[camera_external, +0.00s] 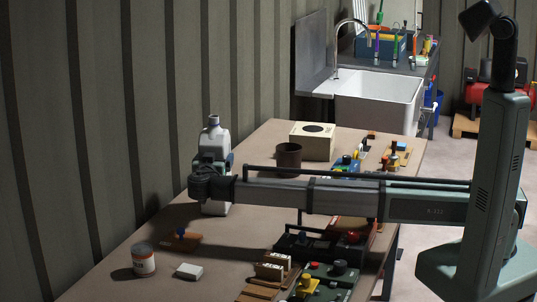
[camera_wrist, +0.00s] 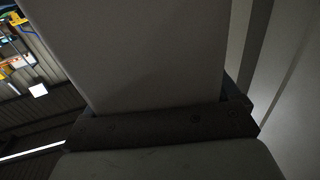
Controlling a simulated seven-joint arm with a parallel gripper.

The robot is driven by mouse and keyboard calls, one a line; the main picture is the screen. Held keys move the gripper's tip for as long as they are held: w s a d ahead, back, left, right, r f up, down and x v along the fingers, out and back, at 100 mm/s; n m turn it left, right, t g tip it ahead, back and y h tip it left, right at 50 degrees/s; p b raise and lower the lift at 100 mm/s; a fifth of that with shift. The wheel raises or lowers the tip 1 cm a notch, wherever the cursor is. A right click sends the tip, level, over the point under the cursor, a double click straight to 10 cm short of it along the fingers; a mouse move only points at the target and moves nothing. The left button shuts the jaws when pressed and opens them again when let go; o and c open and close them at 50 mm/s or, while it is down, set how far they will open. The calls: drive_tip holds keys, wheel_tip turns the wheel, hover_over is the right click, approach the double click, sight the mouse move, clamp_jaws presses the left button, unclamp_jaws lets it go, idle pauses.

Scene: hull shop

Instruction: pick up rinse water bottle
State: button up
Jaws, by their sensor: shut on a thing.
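The rinse water bottle (camera_external: 215,207) is pale grey-white, with a narrow neck and small cap. It looks upright over the left edge side of the bench in the external view. My gripper (camera_external: 211,170) is shut on it around the middle and hides part of its body. The cap and shoulder show above my gripper, and the lower body shows below. I cannot tell whether its base touches the bench. In the wrist view the bottle (camera_wrist: 135,50) appears as a large, plain pale surface very close to the camera, behind a dark gripper part.
The bench (camera_external: 130,225) holds a dark cup (camera_external: 288,157) and a cream box (camera_external: 312,142) behind the bottle. A labelled tin (camera_external: 144,259), a white block (camera_external: 189,271) and a brown brush (camera_external: 181,240) lie in front. Tools crowd the right side. A ribbed wall (camera_external: 60,130) runs along the left.

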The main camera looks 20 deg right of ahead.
drive_tip(key=shift+c, duration=1)
